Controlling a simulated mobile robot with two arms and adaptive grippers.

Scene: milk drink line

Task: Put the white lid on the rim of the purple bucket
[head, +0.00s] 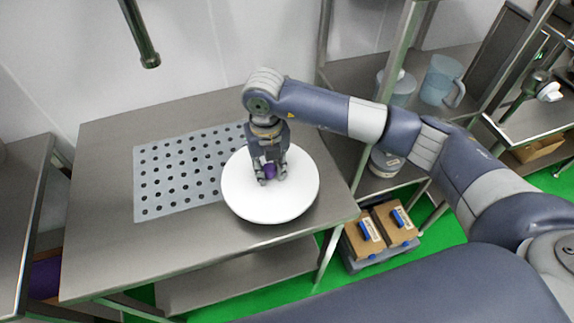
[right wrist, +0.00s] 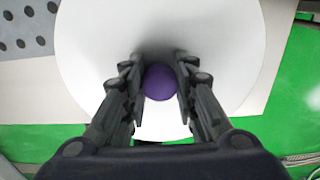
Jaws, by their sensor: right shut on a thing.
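The white lid (head: 240,198) is a round disc with a purple knob (head: 270,171) at its middle. My right gripper (head: 271,176) points down over the lid and is shut on the knob. The right wrist view shows the purple knob (right wrist: 160,82) between the two fingers, with the lid (right wrist: 95,45) spread flat around it. I cannot tell whether the lid touches the table or hangs just above it. A purple thing (head: 45,278) shows partly below the left table; I cannot tell whether it is the bucket. My left gripper is not in view.
The steel table (head: 110,245) carries a grey perforated mat (head: 150,208), partly covered by the lid. Its left part is bare. Another steel table (head: 18,190) stands at the left. Shelves with clear jugs (head: 440,80) stand behind my right arm. Boxes (head: 362,236) sit low at the right.

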